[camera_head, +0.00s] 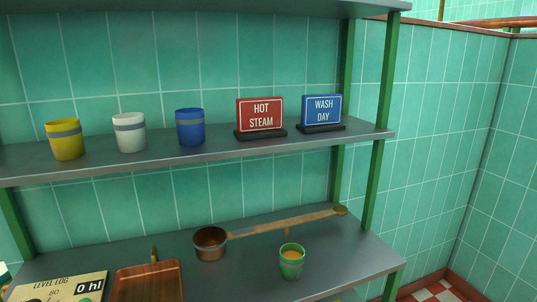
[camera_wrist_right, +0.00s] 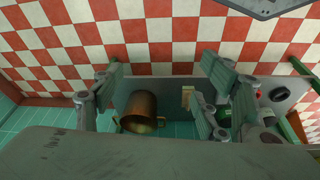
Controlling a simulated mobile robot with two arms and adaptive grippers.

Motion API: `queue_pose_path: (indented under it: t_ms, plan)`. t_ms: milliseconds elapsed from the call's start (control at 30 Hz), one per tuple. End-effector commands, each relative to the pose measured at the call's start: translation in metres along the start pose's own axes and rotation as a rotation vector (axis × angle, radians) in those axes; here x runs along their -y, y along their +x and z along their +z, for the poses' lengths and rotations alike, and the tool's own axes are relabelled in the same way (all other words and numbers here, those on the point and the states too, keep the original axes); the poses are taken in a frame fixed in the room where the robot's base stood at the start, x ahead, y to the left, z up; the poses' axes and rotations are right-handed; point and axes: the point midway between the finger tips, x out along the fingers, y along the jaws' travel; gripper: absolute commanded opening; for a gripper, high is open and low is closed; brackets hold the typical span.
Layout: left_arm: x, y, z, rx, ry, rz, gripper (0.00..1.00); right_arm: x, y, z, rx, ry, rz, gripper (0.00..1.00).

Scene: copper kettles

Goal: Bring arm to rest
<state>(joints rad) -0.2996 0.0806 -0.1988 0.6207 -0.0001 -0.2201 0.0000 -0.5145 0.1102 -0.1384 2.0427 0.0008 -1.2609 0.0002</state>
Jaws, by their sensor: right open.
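My right gripper (camera_wrist_right: 160,92) shows only in the right wrist view. Its fingers are wide apart, and nothing is clamped between them. A copper vessel (camera_wrist_right: 140,108) appears beyond the fingers, in the gap nearer the left finger; the picture does not show it touching either one. I cannot see either gripper in the head view.
A grey shelf unit carries yellow (camera_head: 66,140), white (camera_head: 129,132) and blue (camera_head: 190,127) cups and two signs above. Below are a long-handled copper dipper (camera_head: 210,245), green cup (camera_head: 291,262), copper tray (camera_head: 147,282) and level log board (camera_head: 60,289). Checkered floor (camera_wrist_right: 150,30) is open.

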Motion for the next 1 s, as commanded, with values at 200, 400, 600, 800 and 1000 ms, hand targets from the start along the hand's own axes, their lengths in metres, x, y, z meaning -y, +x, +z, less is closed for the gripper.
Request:
queue_pose_path:
  t_ms: [200,400,600,800,1000]
  plan:
    - [0.0,-0.004,0.0,0.0,0.0,0.0,0.0,0.005,0.099,0.05,0.054,-0.009,-0.006,0.67]
    - [0.0,-0.008,-0.001,0.0,0.001,0.0,0.0,0.009,0.171,0.123,0.099,-0.019,-0.011,0.67]
    - [0.0,-0.011,-0.001,0.0,0.001,0.0,0.0,0.01,0.211,0.206,0.14,-0.03,-0.015,0.67]
    - [0.0,-0.013,-0.001,0.0,0.002,0.001,0.0,0.01,0.222,0.257,0.16,-0.036,-0.017,0.67]
    - [0.0,-0.013,-0.001,0.0,0.002,0.001,0.0,0.009,0.223,0.269,0.165,-0.038,-0.017,0.67]
